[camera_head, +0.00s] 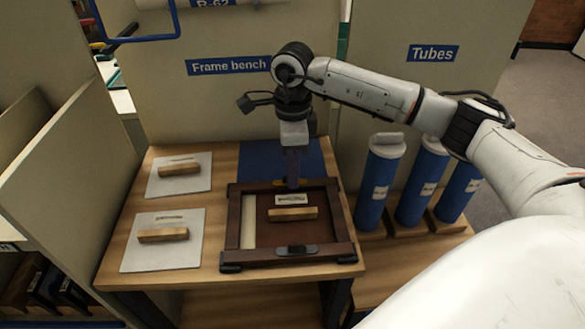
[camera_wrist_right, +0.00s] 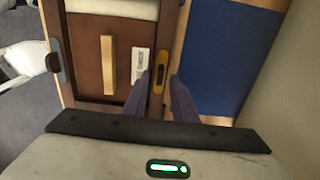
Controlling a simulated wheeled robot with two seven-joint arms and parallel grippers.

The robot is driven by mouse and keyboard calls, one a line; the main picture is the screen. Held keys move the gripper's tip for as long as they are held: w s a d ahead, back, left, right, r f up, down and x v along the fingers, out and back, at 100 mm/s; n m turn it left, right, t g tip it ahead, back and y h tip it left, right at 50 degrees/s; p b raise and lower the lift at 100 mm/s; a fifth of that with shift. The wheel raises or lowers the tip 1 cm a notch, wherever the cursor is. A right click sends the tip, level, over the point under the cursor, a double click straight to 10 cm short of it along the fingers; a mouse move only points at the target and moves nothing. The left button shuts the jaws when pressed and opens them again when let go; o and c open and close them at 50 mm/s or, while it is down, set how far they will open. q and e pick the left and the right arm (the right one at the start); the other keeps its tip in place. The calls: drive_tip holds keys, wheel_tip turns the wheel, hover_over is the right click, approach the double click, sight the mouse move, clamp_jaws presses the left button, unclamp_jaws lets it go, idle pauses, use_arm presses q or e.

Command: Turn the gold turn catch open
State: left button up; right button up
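A dark brown wooden frame (camera_head: 233,215) lies on the bench, with a brown back panel, a light wooden bar (camera_head: 292,214) and a small label. The gold turn catch (camera_wrist_right: 161,67) sits on the frame's far rail, its long side along the rail, with a dark piece in its middle. In the head view its gold ends show on both sides of my fingers. My right gripper (camera_wrist_right: 161,100) points down at this rail, its purple fingers apart with nothing clearly held between them. Whether they touch the catch cannot be told. My left gripper is in neither view.
A dark catch (camera_head: 296,250) sits on the near rail. A blue mat (camera_head: 255,160) lies behind the frame. Two pale panels with wooden bars (camera_head: 180,170) lie to the left. Blue tubes (camera_head: 380,185) stand to the right. A partition wall (camera_head: 225,110) rises behind the bench.

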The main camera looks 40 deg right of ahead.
wheel_tip(320, 180, up, 10)
drive_tip(key=shift+r, duration=0.15)
idle(0.3)
idle(0.4)
